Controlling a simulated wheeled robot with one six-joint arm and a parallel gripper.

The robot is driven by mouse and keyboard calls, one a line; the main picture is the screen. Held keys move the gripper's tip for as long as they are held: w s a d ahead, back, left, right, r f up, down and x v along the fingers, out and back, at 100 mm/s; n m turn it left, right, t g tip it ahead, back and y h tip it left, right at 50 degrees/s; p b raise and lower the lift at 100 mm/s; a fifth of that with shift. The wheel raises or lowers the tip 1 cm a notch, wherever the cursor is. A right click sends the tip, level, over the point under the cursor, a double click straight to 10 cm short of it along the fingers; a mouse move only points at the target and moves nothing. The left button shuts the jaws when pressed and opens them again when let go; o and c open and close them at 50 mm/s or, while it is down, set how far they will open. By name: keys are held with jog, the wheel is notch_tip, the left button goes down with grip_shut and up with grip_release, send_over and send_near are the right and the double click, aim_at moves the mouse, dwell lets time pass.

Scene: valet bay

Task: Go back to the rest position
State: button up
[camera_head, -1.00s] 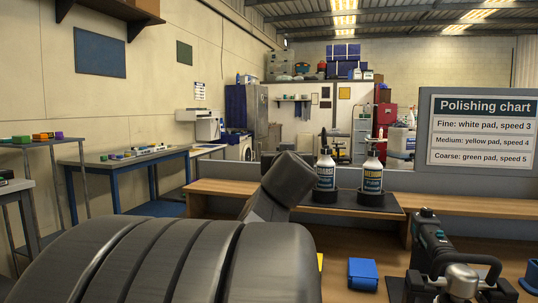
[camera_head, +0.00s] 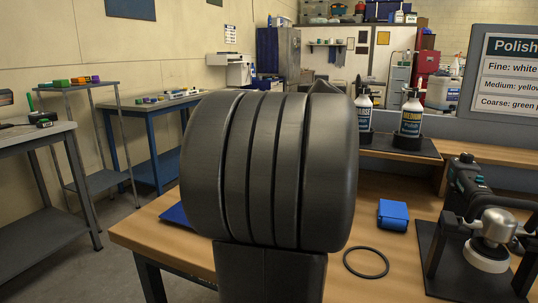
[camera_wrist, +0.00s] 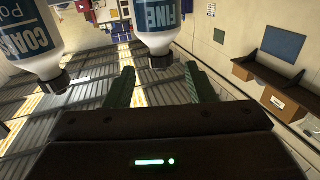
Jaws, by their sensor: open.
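My gripper (camera_wrist: 159,68) shows in the wrist view with its two dark green fingers spread apart and nothing held between them. That view is upside down, with the ceiling low in the picture. A white bottle labelled Fine (camera_wrist: 157,18) and one labelled Coarse (camera_wrist: 30,38) show beyond the fingers. I cannot tell how near the gripper is to them. In the head view my gripper is hidden behind my own dark arm, which fills the middle.
A Medium bottle (camera_head: 411,116) and another bottle (camera_head: 365,108) stand on the bench's raised shelf. A polisher (camera_head: 490,240) sits on a dark stand at right. A blue block (camera_head: 393,215) and a black ring (camera_head: 366,262) lie on the wooden bench. Side tables (camera_head: 30,135) stand left.

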jog(key=w, duration=0.5)
jog(key=shift+w+d, duration=0.35)
jog(key=shift+w, duration=0.05)
